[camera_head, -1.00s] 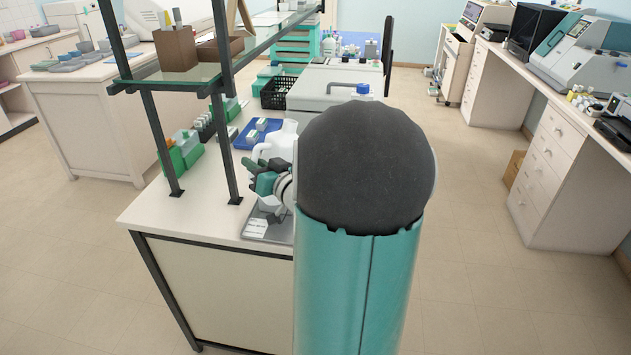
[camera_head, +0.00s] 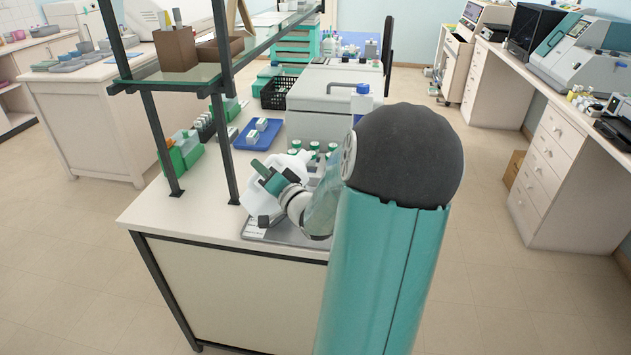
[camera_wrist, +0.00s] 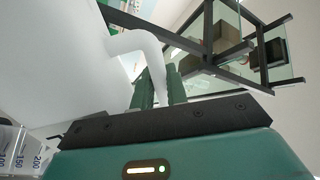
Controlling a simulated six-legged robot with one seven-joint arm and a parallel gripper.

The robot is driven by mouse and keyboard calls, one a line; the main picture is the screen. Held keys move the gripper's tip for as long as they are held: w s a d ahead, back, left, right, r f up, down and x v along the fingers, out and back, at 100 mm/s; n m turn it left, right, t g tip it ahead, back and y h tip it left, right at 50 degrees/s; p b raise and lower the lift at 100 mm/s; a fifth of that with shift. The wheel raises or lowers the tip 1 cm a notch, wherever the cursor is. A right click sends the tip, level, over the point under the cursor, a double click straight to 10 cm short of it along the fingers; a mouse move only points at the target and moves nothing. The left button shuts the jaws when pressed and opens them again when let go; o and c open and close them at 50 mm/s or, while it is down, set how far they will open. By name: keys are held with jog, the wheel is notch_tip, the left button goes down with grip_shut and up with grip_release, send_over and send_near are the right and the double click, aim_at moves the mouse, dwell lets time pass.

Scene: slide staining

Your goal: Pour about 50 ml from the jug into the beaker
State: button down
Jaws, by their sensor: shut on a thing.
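The white jug (camera_head: 289,163) is at the near end of the bench, partly hidden by my wrist and forearm. It looks tilted in the head view. My gripper (camera_head: 268,178) is shut on its handle. In the wrist view the jug's white body (camera_wrist: 55,60) fills the upper left, and its handle (camera_wrist: 182,68) passes between my green fingers (camera_wrist: 160,88). A clear beaker (camera_wrist: 20,150) with marks of 100, 150 and 200 shows at the lower left of that view, below the jug. I cannot make it out in the head view. The jug's mouth and any liquid are hidden.
A grey tray or plate (camera_head: 285,235) lies under the jug at the bench's near edge. Several green-capped bottles (camera_head: 314,147) stand behind it, by a blue tray (camera_head: 257,134). A glass shelf on dark posts (camera_head: 229,150) rises at the left.

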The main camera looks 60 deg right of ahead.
aim_at(274, 159)
jog(key=shift+s+d+m, duration=0.1)
jog(key=shift+d+m, duration=0.05)
jog(key=shift+m, duration=0.55)
jog(key=shift+s+d+r+m+h, duration=0.1)
jog(key=shift+d+r+m+h, duration=0.1)
jog(key=shift+r+m+h, duration=0.25)
jog(key=shift+s+d+r+m+h, duration=0.1)
jog(key=shift+d+r+m+h, duration=0.1)
jog(key=shift+m, duration=0.45)
jog(key=shift+s+d+r+m, duration=0.15)
jog(key=shift+d+m, duration=0.35)
jog(key=shift+m, duration=0.2)
jog(key=shift+s+d+r+m, duration=0.15)
jog(key=shift+d+m, duration=0.3)
jog(key=shift+m, duration=0.25)
jog(key=shift+s+d+m+h, duration=0.1)
jog(key=shift+d+m+h, duration=0.25)
jog(key=shift+m, duration=0.15)
jog(key=shift+a, duration=0.35)
jog(key=shift+d+r+m, duration=0.15)
jog(key=shift+m, duration=0.25)
jog(key=shift+r, duration=0.15)
